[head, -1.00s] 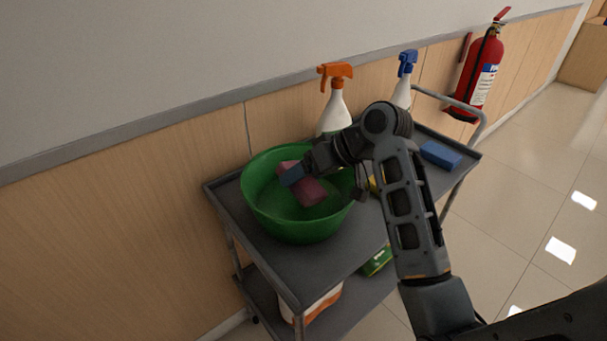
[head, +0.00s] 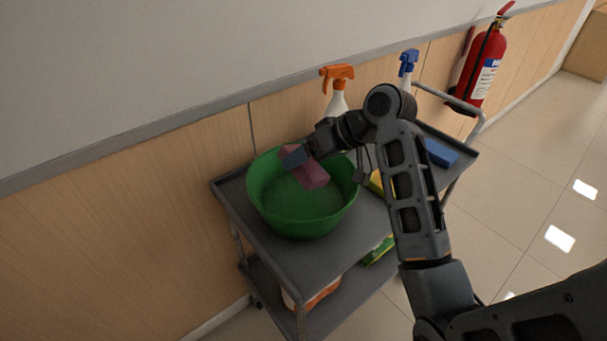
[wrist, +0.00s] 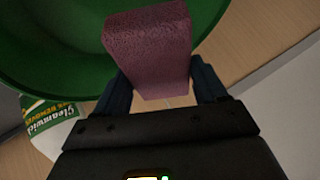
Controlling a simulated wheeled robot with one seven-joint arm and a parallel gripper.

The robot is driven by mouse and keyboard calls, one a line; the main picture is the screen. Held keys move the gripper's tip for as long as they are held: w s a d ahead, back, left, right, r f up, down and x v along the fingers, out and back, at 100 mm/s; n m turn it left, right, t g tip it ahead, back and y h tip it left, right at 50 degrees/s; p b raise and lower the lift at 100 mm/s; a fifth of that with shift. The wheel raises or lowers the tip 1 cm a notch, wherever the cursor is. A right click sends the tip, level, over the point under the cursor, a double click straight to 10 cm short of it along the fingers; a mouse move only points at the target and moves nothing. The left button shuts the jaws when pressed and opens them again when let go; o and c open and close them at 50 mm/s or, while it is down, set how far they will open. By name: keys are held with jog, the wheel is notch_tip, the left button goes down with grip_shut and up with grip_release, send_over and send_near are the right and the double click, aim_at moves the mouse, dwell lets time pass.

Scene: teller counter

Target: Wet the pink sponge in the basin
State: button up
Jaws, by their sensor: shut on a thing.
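The pink sponge (head: 311,174) is held by my gripper (head: 294,157) over the green basin (head: 262,205). In the wrist view the sponge (wrist: 148,45) sits between the two fingers of my gripper (wrist: 163,85), which is shut on it. The basin (wrist: 50,65) shows behind the sponge there. In the head view the sponge is tilted and appears within or just above the basin's opening; I cannot tell whether it touches the basin's bottom. The basin stands on the cart's top shelf.
The grey cart (head: 255,235) stands against the wall. An orange-topped spray bottle (head: 337,102) and a blue-topped one (head: 407,70) stand at the back. A fire extinguisher (head: 480,68) is at the right.

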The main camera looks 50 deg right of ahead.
jog(key=shift+r+p, duration=2.3)
jog(key=shift+r, duration=0.25)
jog(key=shift+r, duration=1.95)
jog(key=shift+s, duration=0.1)
